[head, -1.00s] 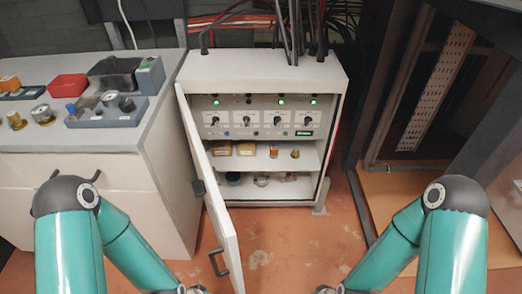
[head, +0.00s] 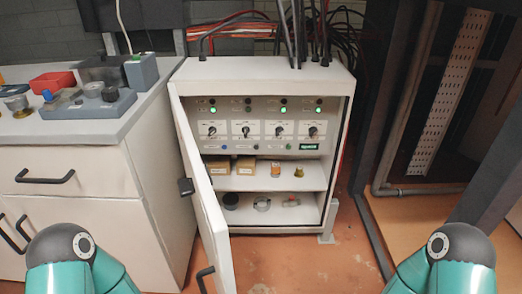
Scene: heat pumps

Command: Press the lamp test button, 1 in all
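A white control cabinet (head: 262,72) stands on the floor in the middle of the head view, its door (head: 203,205) swung open to the left. Inside, the upper panel has a row of lamps, with green ones lit at the left (head: 212,110) and right (head: 319,109); the second from left looks dark. Below are several black rotary switches (head: 244,131) and a row of small buttons, one of them blue (head: 223,147). The labels are too small to read, so I cannot tell which is the lamp test button. Both my grippers are out of view.
A bench with drawers (head: 60,180) stands left, holding a red tray (head: 52,81) and a grey device (head: 90,106). Cabinet shelves hold boxes and small parts. A dark frame (head: 375,120) stands right. Floor before the cabinet is clear, except for the open door.

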